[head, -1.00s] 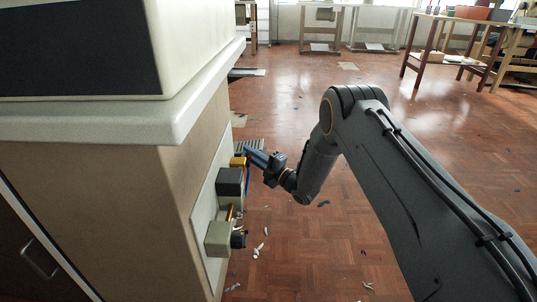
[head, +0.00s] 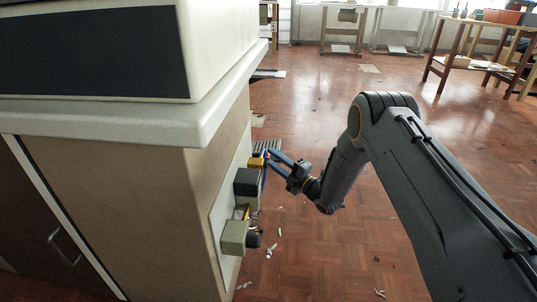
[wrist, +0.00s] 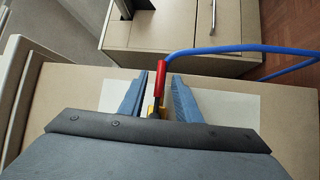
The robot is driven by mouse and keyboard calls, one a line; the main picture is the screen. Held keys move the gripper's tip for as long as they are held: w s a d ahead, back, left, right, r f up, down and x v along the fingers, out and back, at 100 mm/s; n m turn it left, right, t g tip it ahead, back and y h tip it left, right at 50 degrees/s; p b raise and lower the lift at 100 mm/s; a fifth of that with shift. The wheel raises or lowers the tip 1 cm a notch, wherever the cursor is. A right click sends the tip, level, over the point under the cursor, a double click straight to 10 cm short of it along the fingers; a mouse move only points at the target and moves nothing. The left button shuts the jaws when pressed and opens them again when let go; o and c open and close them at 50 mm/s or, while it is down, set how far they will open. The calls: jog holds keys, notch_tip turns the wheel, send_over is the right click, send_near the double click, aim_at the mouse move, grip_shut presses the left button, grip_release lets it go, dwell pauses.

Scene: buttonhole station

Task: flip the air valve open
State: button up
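The air valve has a red lever (wrist: 160,78) with a dark lower stem and a yellow body (wrist: 158,107), partly hidden by my gripper in the wrist view. The lever stands between my two blue fingers, with a gap visible on each side. My gripper (wrist: 157,90) is open and empty. In the head view, my gripper (head: 271,160) is at the side of the cabinet, its fingertips close to the yellow valve body (head: 257,161). The lever cannot be made out there.
A pale panel (head: 224,215) on the cabinet side carries a dark box (head: 246,182) and a grey-green box with a black knob (head: 234,238) below the valve. A blue hose (wrist: 235,48) runs right from the valve. The wooden floor (head: 320,100) is mostly open.

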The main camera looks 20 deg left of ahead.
jog(key=p+v, duration=0.1)
jog(key=v, duration=0.3)
jog(key=shift+s+d, duration=0.2)
jog(key=shift+d, duration=0.1)
